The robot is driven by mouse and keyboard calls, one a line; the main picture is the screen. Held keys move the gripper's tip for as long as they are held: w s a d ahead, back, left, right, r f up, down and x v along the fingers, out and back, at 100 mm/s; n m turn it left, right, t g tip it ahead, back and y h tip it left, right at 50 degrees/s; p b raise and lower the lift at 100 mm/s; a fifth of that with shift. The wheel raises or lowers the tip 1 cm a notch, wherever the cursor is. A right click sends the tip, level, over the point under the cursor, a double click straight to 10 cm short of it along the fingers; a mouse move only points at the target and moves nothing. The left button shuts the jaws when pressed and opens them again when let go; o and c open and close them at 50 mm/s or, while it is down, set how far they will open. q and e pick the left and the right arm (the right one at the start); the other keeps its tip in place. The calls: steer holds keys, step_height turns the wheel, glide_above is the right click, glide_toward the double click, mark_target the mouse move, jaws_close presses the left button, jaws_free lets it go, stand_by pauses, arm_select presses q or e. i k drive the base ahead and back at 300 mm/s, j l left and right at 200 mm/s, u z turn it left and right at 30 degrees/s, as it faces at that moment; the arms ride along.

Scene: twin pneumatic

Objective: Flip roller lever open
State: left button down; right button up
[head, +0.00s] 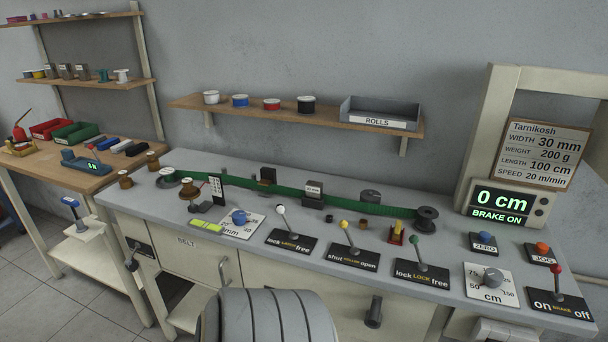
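The roller lever (347,237) has a yellow knob and rises from a black plate (350,258) on the grey bench. The plate reads "shut" on the left and "open" on the right, with small yellow lettering between that is hard to read. The lever leans to the left, toward "shut". Neither of my grippers is in view, and nothing touches the lever.
A white-knobbed lever (286,222) stands to the left and a green-knobbed lever (418,252) to the right. A green belt (270,191) runs behind them. A small red-and-yellow item (396,233) stands behind the green-knobbed lever. The display (503,205) reads "0 cm, BRAKE ON".

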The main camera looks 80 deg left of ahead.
mark_target(343, 223)
steer(key=u, duration=2.2)
